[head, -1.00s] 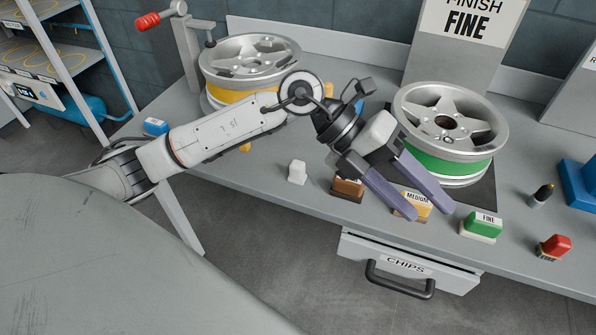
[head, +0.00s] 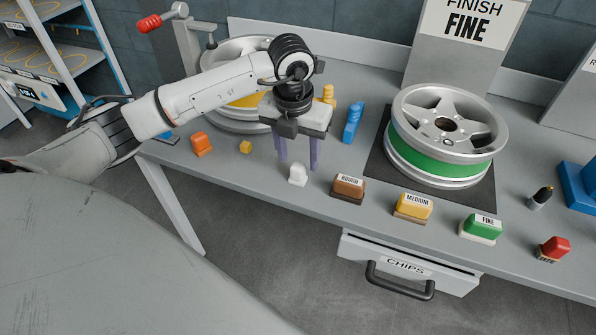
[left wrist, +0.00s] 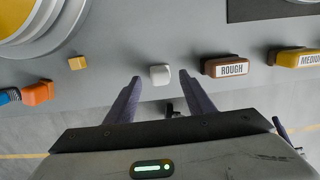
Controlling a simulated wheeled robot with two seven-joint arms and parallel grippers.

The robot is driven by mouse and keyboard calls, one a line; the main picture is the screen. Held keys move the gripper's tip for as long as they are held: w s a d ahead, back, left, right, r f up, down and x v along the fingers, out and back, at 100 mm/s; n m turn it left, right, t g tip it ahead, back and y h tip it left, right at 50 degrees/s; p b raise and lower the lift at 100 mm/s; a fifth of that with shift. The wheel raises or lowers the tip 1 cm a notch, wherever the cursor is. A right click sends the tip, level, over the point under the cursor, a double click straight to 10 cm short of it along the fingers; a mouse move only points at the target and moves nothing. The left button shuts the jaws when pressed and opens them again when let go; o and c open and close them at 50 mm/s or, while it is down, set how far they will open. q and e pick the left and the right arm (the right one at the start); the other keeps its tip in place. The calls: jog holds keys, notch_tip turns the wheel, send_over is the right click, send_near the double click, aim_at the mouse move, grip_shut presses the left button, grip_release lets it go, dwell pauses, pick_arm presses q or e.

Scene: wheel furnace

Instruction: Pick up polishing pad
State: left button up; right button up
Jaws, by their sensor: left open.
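No object is labelled as a polishing pad. Three labelled pads lie along the bench front: brown ROUGH (head: 348,187), yellow MEDIUM (head: 413,207) and green FINE (head: 481,228). A small unlabelled white block (head: 298,174) stands left of the ROUGH pad. My left gripper (head: 298,165) points down by the white block, open and empty. In the left wrist view the white block (left wrist: 160,75) shows in line with the gap between the fingertips (left wrist: 160,78), with the ROUGH pad (left wrist: 225,67) just right of them. I cannot tell the tips' height.
A green-banded wheel (head: 447,130) sits on a dark mat at right; a yellow-banded wheel (head: 225,108) is behind my left arm. Orange (head: 202,144), small yellow (head: 245,147) and blue (head: 353,122) pieces lie around. A CHIPS drawer (head: 407,264) juts out below the bench edge.

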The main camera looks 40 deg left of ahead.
aim_at(298, 165)
pick_arm(q)
jog(key=shift+w+f, duration=0.1)
jog(key=shift+f, duration=1.8)
jog(key=c, duration=1.1)
jog(key=shift+r+b, duration=0.3)
jog(key=shift+r, duration=4.75)
jog(key=shift+c, duration=0.2)
